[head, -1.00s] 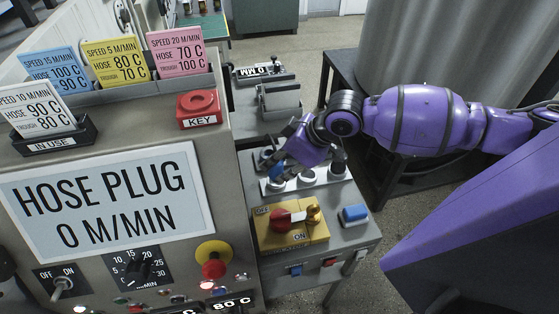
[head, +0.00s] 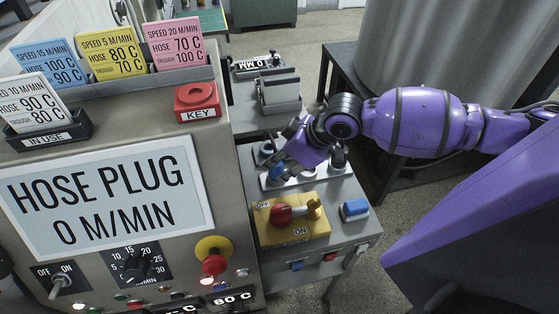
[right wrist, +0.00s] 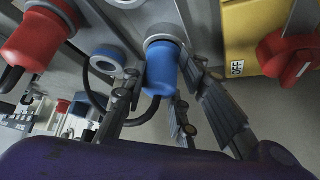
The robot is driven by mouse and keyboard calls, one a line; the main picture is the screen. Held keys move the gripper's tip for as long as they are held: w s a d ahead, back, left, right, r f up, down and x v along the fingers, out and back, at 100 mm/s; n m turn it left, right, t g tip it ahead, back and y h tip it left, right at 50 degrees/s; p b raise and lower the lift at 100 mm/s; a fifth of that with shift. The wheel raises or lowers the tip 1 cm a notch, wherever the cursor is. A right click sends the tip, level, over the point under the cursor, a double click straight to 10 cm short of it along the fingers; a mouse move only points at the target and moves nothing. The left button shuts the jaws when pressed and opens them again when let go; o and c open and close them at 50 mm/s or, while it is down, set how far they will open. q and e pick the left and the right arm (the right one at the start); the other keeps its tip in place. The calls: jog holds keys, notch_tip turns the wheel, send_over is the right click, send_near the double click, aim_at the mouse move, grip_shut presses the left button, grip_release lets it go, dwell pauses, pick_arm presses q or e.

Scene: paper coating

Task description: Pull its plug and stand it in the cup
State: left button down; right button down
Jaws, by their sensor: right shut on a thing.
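The blue plug (right wrist: 162,72) has its end in a grey round socket (right wrist: 160,32) in the right wrist view, with a dark cable running from it. My right gripper (right wrist: 160,112) is shut on the blue plug, with fingers on both sides. In the head view my right gripper (head: 285,172) reaches in over the grey side panel and partly hides the plug (head: 275,174). A blue-rimmed round cup (right wrist: 107,59) stands close to the left of the plug in the right wrist view. My left gripper is not in view.
A red plug (right wrist: 38,40) sits left of the cup in the right wrist view. A yellow plate with a red rotary switch (head: 281,215) is close in front of my right gripper. A large cabinet with a "HOSE PLUG 0 M/MIN" screen (head: 105,200) stands at the left.

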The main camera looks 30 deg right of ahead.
jog(key=c, duration=1.3)
grip_release()
jog(key=v, duration=1.2)
